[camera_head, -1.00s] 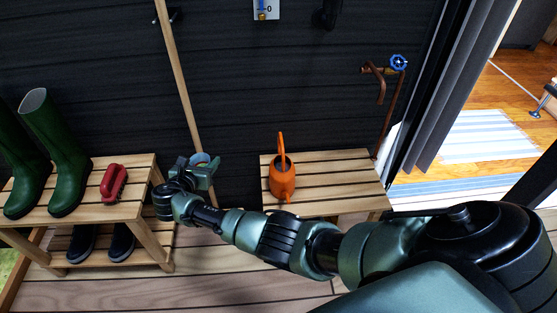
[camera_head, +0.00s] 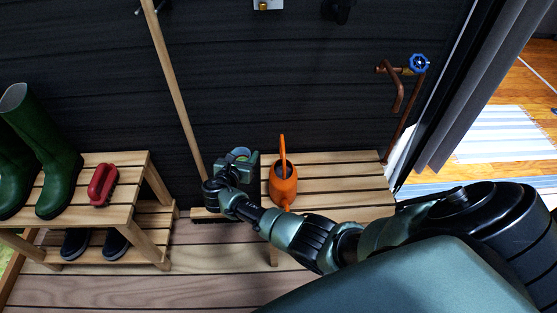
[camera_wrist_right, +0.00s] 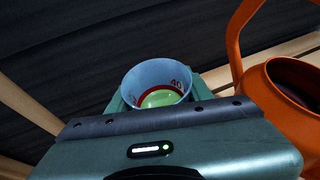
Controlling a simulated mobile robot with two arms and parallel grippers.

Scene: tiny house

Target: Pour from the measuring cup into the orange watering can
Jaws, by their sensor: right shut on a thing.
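The orange watering can (camera_head: 284,186) stands upright on the slatted bench, its tall handle up and its round opening facing up. My right gripper (camera_head: 243,162) is just left of the can, at about the height of its opening. It is shut on the measuring cup (camera_head: 239,155), which is pale blue with red markings. In the right wrist view the cup (camera_wrist_right: 157,82) looks upright, with green at its bottom, and the can (camera_wrist_right: 285,95) is close on the right, apart from the cup. The gripper's fingertips are mostly hidden. My left gripper is not in view.
The slatted bench (camera_head: 335,172) has free room right of the can. A copper tap with a blue handle (camera_head: 419,64) is on the wall at right. A broom (camera_head: 173,80) leans behind my right gripper. A shoe rack (camera_head: 120,215) with green boots and a red brush stands at left.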

